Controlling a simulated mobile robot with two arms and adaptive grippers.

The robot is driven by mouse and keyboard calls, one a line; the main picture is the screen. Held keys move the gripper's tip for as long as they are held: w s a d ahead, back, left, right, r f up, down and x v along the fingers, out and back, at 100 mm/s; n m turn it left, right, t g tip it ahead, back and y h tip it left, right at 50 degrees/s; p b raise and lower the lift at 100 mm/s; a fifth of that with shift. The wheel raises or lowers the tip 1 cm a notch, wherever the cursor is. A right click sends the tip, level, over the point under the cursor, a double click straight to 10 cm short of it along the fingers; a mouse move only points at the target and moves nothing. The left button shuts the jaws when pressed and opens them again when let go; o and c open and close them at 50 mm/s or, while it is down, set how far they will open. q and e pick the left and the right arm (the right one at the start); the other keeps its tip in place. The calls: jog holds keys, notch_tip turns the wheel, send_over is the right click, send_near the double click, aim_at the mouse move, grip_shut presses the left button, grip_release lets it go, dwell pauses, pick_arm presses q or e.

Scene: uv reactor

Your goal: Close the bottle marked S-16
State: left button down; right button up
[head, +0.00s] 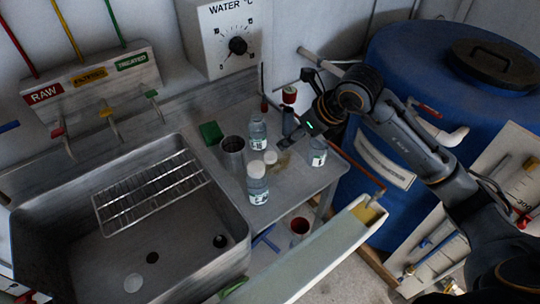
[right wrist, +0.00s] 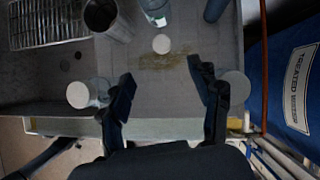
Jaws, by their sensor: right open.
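Three small labelled bottles stand on the grey counter; I cannot read which is S-16. The front bottle (head: 258,188) wears a white cap and shows in the right wrist view (right wrist: 82,94), left of the fingers. The back bottle (head: 257,133) stands beside a metal cup. The right bottle (head: 319,155) shows in the right wrist view (right wrist: 238,86), partly behind a finger. A loose white cap (head: 270,157) lies on the counter, ahead of the fingers in the right wrist view (right wrist: 161,44). My right gripper (right wrist: 160,78) is open and empty above the counter. My left gripper is out of view.
A metal cup (head: 232,156) and green block (head: 211,133) stand left of the bottles. A sink (head: 226,190) with a wire rack (head: 152,190) is at left. A blue barrel (head: 400,60) stands at right. A pale trough (head: 310,262) runs in front of the counter.

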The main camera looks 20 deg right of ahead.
jog(key=p, duration=0.1)
send_near(270, 156)
jog(key=shift+w+a+f, duration=0.4)
jog(key=shift+w+f, duration=0.1)
jog(key=shift+w, duration=0.2)
jog(key=shift+w+a+f, duration=0.1)
jog(key=shift+w+f, duration=0.15)
jog(key=shift+f, duration=0.25)
jog(key=p+x, duration=0.1)
jog(key=x, duration=0.1)
jog(key=p+x, duration=0.1)
jog(key=x, duration=0.1)
jog(key=shift+s+f, duration=0.1)
jog(key=shift+f, duration=0.6)
jog(key=c, duration=0.8)
